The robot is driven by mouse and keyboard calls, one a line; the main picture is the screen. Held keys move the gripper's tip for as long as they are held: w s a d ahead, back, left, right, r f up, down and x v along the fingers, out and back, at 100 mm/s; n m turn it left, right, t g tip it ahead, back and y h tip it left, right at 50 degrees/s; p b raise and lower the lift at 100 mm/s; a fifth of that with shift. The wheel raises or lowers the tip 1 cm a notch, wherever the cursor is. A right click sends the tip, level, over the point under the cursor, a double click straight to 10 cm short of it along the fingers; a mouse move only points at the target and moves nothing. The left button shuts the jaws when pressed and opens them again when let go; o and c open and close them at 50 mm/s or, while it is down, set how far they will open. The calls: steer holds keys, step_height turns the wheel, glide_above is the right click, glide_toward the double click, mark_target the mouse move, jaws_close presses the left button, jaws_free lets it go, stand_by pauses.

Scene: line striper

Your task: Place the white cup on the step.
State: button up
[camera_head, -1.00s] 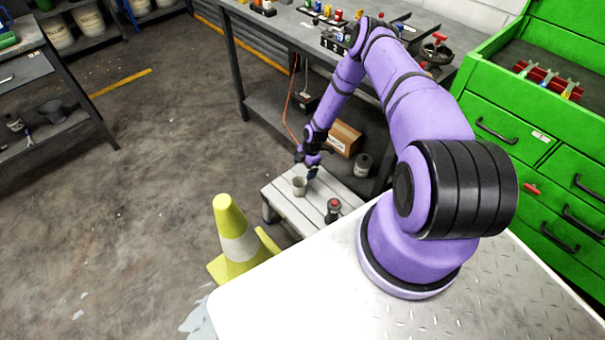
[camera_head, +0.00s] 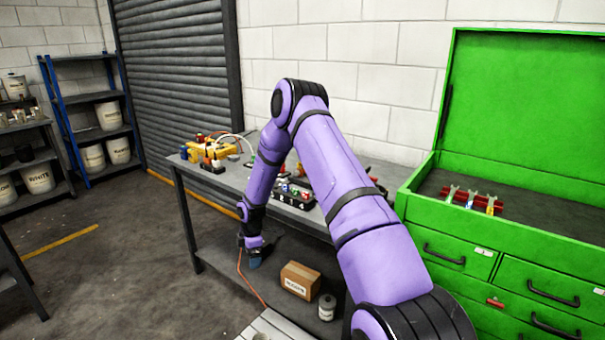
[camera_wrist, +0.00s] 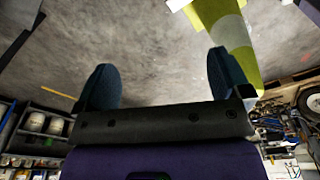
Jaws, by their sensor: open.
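The step (camera_head: 272,326) shows only as a strip of pale slats at the bottom edge of the head view. The white cup is not visible in either current view; in the earlier head view a small pale cup stands upright on the step by my gripper. My gripper (camera_head: 255,260) now hangs at the end of the arm beside the workbench's lower shelf. In the wrist view my gripper (camera_wrist: 166,80) has its two dark blue fingers wide apart, with only floor visible between them.
A workbench (camera_head: 228,180) with loose items stands ahead. A cardboard box (camera_head: 299,280) and a grey can (camera_head: 327,307) are on its lower shelf. A green tool cabinet (camera_head: 470,235) is at right. A yellow cone (camera_wrist: 228,40) shows in the wrist view. Floor (camera_head: 130,270) at left is open.

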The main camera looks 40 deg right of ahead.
steer(key=s+a+r+m+t+h, duration=0.1)
steer(key=s+a+r+m, duration=0.15)
steer(key=r, duration=0.95)
steer(key=s+a+r+m, duration=0.2)
steer(key=s+r, duration=0.2)
steer(key=r, duration=0.7)
steer(key=s+a+r+m+t+h, duration=0.15)
steer(key=s+r, duration=0.25)
steer(key=r, duration=0.8)
steer(key=s+a+r+m, duration=0.4)
steer(key=s+r, duration=0.8)
steer(key=s, duration=0.2)
steer(key=s+a+r+m+t, duration=0.1)
steer(key=s+m, duration=0.1)
steer(key=s, duration=0.6)
steer(key=s+a+m+t+y, duration=0.1)
steer(key=s+a+m, duration=0.1)
steer(key=s, duration=0.6)
steer(key=shift+r+m, duration=0.3)
steer(key=shift+r, duration=0.1)
steer(key=shift+y, duration=0.25)
steer(key=shift+c, duration=0.3)
